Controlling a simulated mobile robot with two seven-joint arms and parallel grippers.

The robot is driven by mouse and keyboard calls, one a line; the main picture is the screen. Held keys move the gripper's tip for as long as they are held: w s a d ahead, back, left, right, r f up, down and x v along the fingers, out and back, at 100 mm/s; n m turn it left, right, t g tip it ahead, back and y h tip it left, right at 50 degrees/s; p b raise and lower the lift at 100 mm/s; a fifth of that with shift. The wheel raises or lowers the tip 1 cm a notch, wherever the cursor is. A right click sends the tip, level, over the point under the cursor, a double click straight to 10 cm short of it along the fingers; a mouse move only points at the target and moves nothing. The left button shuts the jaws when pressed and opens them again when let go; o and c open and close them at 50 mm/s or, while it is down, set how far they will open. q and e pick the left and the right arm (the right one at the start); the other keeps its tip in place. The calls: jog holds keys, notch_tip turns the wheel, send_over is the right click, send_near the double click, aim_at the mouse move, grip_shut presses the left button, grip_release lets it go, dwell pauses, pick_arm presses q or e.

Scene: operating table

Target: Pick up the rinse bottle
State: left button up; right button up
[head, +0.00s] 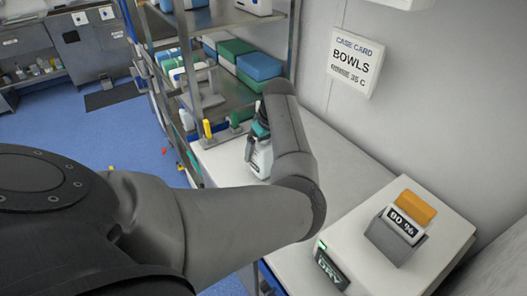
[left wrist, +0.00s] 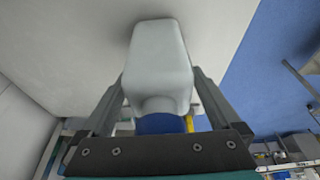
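The rinse bottle (head: 259,160) is white and stands upright near the left edge of the white counter, partly hidden by my left arm. In the left wrist view the bottle (left wrist: 158,62) fills the middle, its blue cap (left wrist: 160,124) toward the gripper. My left gripper (head: 257,140) is above it, pointing down; in the left wrist view its two fingers (left wrist: 159,82) lie along both sides of the bottle body with no clear gap, closed on it. I cannot tell whether the base touches the counter. My right gripper is not in view.
A metal rack (head: 293,45) with blue, green and white boxes stands behind. A yellow-topped item (head: 207,130) is left of the bottle. A white box (head: 440,245) bears a grey holder with an orange block (head: 416,208) at right. The counter (head: 345,165) between is clear.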

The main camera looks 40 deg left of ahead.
pick_arm(q)
grip_shut()
dwell(0.6)
jog(key=shift+w+r, duration=0.1)
